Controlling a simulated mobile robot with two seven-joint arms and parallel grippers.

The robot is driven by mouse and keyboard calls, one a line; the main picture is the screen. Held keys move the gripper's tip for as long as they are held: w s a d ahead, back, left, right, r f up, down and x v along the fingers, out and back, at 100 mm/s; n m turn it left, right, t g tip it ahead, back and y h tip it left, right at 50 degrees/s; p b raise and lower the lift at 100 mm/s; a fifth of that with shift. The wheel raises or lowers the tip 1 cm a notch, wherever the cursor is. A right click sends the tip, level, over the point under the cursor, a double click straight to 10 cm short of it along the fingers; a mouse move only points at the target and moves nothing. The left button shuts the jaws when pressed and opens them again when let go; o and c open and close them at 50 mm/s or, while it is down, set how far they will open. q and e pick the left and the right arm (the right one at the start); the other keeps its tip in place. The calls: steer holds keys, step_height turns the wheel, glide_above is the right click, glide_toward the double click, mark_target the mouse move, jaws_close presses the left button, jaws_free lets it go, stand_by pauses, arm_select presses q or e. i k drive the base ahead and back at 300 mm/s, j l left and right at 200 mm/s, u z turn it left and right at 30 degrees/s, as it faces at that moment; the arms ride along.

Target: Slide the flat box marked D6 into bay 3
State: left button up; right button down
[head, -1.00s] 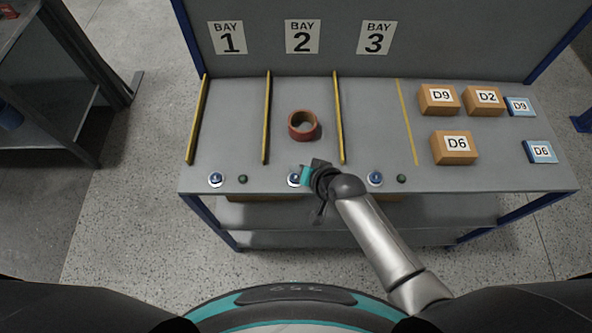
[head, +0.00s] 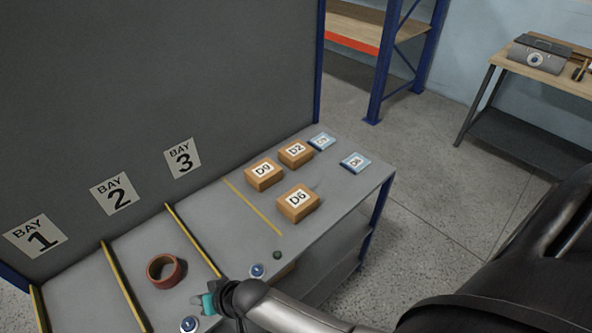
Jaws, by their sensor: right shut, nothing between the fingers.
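The flat blue box marked D6 (head: 355,162) lies on the table near its right end. A taller brown box marked D6 (head: 298,203) stands closer to the bays. Bay 3 (head: 226,228) is the empty strip below the BAY 3 sign (head: 183,158), between a yellow divider (head: 193,240) and a yellow line (head: 253,207). My right gripper (head: 206,303) is shut and empty by the front edge, between two blue-and-white buttons, well away from the flat box. My left gripper is out of view.
A red-brown ring (head: 166,270) sits in bay 2. Brown boxes D9 (head: 263,174) and D2 (head: 295,154) and another flat blue box (head: 321,141) stand at the back right. A button (head: 257,270) and a green lamp (head: 277,255) are at bay 3's front.

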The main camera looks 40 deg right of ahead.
mark_target(298, 202)
steer(key=z, duration=1.2)
